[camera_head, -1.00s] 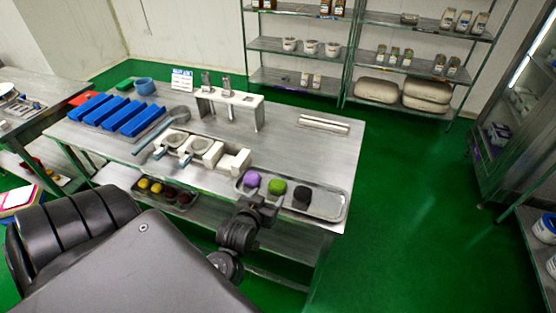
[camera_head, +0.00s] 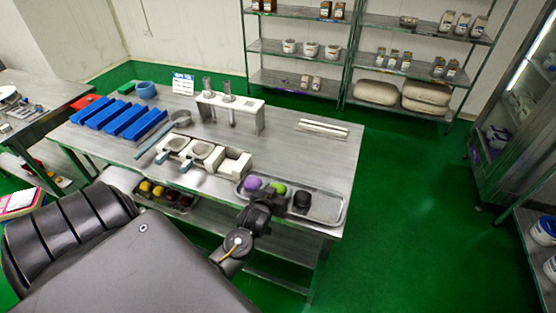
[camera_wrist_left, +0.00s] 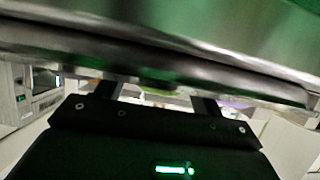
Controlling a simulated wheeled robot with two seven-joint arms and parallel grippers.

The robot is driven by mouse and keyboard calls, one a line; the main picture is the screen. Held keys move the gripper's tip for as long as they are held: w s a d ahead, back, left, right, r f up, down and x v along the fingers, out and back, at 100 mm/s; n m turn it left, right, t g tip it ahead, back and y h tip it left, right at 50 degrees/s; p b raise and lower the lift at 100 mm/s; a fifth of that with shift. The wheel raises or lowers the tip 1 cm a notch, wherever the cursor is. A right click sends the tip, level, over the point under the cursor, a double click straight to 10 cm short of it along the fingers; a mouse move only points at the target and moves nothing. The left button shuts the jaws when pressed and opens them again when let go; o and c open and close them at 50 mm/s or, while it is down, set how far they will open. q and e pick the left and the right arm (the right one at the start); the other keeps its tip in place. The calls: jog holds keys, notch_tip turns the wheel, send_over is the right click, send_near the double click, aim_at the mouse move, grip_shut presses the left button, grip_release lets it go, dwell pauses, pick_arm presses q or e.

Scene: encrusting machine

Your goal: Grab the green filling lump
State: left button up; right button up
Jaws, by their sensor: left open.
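The green filling lump (camera_head: 278,187) sits in the metal tray (camera_head: 328,214) at the table's near right, between a purple lump (camera_head: 252,183) and a black lump (camera_head: 302,200). My left gripper (camera_head: 270,194) is at the tray's near edge, right by the green lump and partly covering it. In the left wrist view its two fingers (camera_wrist_left: 157,95) are apart, with nothing seen held between them. A blurred green patch shows beyond the fingers there, and a purple one to its right. Contact with the lump cannot be told. My right gripper is not in view.
White moulds (camera_head: 203,153) stand left of the tray, with a white rack (camera_head: 230,108) behind. Blue blocks (camera_head: 120,118) lie further left. A dark tray (camera_head: 165,197) with yellow and red lumps is on the lower shelf. The tray's right end is bare.

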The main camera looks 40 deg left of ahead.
pick_arm(q)
jog(key=shift+w+a+f, duration=0.15)
jog(key=shift+w+f, duration=0.05)
jog(key=shift+w, duration=0.25)
jog(key=shift+s, duration=0.1)
jog(key=c, duration=0.8)
jog(key=shift+r, duration=0.1)
jog(key=shift+r+b, duration=0.4)
jog(key=shift+r, duration=0.2)
jog(key=s+a+r, duration=0.2)
jog(key=s+r, duration=0.1)
jog(key=r, duration=0.1)
jog(key=s+a+r+b, duration=0.1)
jog(key=s+a+r, duration=0.2)
jog(key=s, duration=0.1)
jog(key=s+a+r+b, duration=0.1)
jog(key=s+a+r, duration=0.1)
jog(key=s+r, duration=0.2)
jog(key=shift+s+a+r, duration=0.2)
jog(key=shift+a+r, duration=0.1)
